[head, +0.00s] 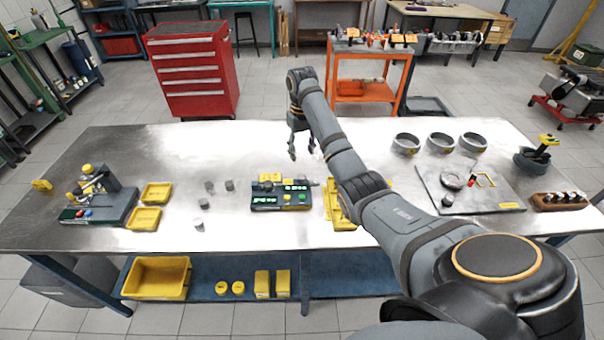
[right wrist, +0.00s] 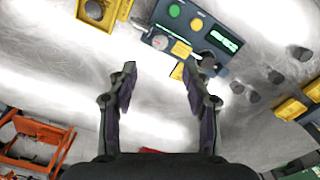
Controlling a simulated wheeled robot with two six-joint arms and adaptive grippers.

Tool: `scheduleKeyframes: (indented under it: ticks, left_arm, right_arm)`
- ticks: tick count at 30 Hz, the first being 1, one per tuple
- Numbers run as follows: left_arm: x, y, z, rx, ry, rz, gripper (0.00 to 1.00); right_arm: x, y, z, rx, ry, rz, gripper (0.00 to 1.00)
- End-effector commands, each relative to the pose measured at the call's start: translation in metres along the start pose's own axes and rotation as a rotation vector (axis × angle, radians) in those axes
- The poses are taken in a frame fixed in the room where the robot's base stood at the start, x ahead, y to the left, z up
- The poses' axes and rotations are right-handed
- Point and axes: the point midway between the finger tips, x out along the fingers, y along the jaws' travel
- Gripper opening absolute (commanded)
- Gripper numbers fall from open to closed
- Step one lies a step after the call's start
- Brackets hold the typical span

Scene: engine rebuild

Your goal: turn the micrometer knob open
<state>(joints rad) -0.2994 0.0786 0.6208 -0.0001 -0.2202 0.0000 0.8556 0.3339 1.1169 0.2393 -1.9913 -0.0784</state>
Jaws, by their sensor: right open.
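The dark measuring unit (head: 281,197) with green displays and coloured buttons sits mid-table; it also shows in the right wrist view (right wrist: 221,29). In that view a pale round dial (right wrist: 181,48) and a dark grey knob-like part (right wrist: 207,60) are at its near edge. I cannot clearly tell which part is the micrometer knob. My right gripper (head: 302,148) is open and empty, above the table behind the unit. In the right wrist view its fingers (right wrist: 160,85) stand apart, with bare tabletop between them, touching nothing. My left gripper is not in view.
Small grey cylinders (head: 230,185) stand left of the unit. Yellow trays (head: 145,218) and a fixture (head: 98,208) are further left. A yellow tray (head: 345,224) lies right of it, partly behind my arm. Grey rings (head: 406,143) and a plate (head: 485,205) are at right.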

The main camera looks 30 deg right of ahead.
Motion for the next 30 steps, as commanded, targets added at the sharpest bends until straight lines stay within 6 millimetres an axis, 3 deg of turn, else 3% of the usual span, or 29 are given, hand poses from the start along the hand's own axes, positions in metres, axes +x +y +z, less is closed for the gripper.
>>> scheduleKeyframes:
  ticks: [5,12,18,29,30]
  left_arm:
    - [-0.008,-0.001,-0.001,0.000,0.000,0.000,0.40]
    - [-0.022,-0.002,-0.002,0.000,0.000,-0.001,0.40]
    - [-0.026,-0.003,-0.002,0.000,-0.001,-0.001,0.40]
    - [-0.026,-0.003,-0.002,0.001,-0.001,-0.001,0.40]
    - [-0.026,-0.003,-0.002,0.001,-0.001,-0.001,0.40]
  right_arm:
    - [0.017,0.000,0.001,0.000,-0.005,0.000,0.50]
    - [0.068,0.000,0.001,0.001,-0.005,0.001,0.50]
    - [0.098,0.000,0.001,-0.001,-0.001,0.001,0.50]
    - [0.106,0.000,0.000,-0.001,0.001,0.002,0.50]
    - [0.106,0.000,0.000,-0.001,0.001,0.002,0.44]
